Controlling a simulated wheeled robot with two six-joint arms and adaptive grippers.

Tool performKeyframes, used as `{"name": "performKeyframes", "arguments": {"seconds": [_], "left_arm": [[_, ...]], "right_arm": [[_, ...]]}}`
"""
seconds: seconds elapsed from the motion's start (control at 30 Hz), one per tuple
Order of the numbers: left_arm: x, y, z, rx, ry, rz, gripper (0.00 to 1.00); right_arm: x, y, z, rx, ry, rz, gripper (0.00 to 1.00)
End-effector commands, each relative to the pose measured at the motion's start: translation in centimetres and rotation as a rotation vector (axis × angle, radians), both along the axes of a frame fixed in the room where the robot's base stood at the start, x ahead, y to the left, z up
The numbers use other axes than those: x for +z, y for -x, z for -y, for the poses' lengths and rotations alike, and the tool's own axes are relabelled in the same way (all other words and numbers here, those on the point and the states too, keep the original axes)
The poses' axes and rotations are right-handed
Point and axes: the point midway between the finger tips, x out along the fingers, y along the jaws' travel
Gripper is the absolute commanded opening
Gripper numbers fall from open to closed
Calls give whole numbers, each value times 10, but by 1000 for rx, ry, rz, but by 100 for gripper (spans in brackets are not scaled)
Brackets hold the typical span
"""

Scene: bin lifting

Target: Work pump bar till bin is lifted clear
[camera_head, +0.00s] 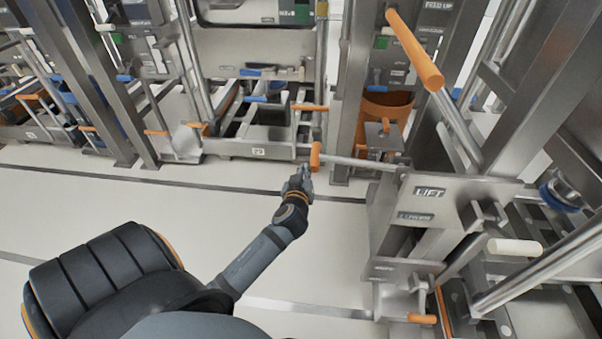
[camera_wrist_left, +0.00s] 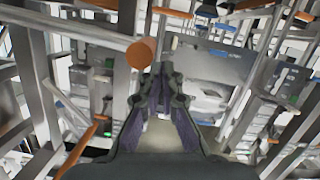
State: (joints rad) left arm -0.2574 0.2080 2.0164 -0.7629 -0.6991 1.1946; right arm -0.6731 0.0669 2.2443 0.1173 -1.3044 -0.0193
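A bar with an orange grip (camera_head: 316,156) sticks out level to the left from the steel unit marked LIFT (camera_head: 430,192). My left gripper (camera_head: 298,176) is just below and left of this grip, apart from it as far as I can tell. In the left wrist view a bar's round orange end (camera_wrist_left: 142,52) is above and left of the fingertips. The left fingers (camera_wrist_left: 161,82) show a gap with nothing between them. A longer bar with an orange grip (camera_head: 413,47) slants up from the same unit. An orange-brown bin (camera_head: 385,108) stands behind, partly hidden. My right gripper is out of view.
A pale lever grip (camera_head: 515,247) and a small orange handle (camera_head: 422,319) stick out from the unit at right. Steel frames with several orange and blue handles (camera_head: 310,107) line the back. The pale floor (camera_head: 130,205) is clear left of the unit.

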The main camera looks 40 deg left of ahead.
Motion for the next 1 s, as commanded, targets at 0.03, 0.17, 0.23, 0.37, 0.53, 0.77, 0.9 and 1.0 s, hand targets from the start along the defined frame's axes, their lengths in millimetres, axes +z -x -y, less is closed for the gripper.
{"name": "performKeyframes", "arguments": {"seconds": [0.03, 0.17, 0.23, 0.37, 0.53, 0.77, 0.9, 1.0], "left_arm": [[0, 9, 5, -2, 8, -3, 0], [5, 23, 12, -3, 6, -1, 0], [7, 26, 14, -2, 3, 1, 0], [8, 29, 15, -2, 2, 3, 0], [9, 29, 15, -3, 1, 5, 0], [9, 29, 15, -3, 1, 5, 0], [10, 28, 15, -3, 0, 6, 0], [10, 28, 15, -3, 0, 6, 0]], "right_arm": [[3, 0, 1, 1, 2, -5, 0], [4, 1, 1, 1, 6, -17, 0], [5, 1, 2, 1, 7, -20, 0], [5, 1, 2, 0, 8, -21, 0], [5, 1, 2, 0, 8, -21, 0], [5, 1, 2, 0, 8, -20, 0], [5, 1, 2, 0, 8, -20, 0], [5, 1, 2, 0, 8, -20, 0]]}}
